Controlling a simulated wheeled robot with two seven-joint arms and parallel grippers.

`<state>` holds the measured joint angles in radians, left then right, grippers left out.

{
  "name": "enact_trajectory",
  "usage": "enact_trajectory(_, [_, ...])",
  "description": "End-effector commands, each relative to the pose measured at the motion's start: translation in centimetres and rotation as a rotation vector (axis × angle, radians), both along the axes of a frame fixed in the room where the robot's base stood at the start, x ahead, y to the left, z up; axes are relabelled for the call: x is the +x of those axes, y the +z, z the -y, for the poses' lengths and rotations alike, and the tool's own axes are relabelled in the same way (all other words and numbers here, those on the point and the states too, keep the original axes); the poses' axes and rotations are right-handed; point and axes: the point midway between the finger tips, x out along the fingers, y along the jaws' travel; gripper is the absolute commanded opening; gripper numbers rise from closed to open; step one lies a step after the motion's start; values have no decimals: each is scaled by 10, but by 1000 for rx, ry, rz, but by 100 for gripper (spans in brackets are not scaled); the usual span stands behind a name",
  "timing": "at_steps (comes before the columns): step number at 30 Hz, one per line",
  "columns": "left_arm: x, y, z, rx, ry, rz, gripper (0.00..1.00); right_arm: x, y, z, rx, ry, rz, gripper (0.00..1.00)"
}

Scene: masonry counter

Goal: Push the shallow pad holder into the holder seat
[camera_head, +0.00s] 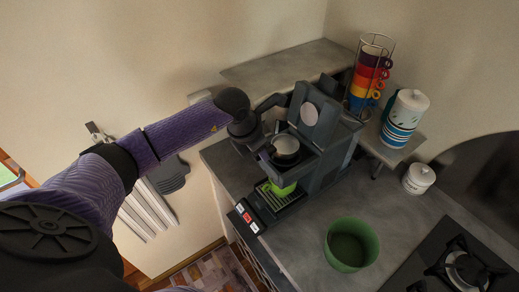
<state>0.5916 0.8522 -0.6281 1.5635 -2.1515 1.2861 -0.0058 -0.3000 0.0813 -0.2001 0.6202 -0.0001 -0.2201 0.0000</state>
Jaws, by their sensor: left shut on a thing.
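A dark grey coffee machine (325,160) stands on the counter with its lid raised, showing a pale round disc (309,114). The shallow pad holder (286,147), a round metal dish with a dark rim, is at the top front of the machine under the open lid. The holder seat is hidden around and beneath it, so I cannot tell how deep the holder sits. My left gripper (266,141) reaches in from the left and is shut on the holder's near-left side, where its handle is mostly hidden. My right gripper is not in view.
A light green cup (281,188) stands on the drip tray (283,201) below. A green pot (351,245) and a hob (462,268) are at the front right. Bare counter lies right of the machine.

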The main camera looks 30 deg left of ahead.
Motion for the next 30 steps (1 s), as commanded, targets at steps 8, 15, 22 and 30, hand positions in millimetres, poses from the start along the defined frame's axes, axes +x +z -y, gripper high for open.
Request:
enact_trajectory(8, [0,0,0,0,0,0,0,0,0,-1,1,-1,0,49])
enact_trajectory(15, [0,0,0,0,0,0,0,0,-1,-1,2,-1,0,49])
enact_trajectory(22, [0,-3,0,0,0,0,0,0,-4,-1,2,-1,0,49])
enact_trajectory(30, [0,-10,0,0,0,0,0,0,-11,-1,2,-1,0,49])
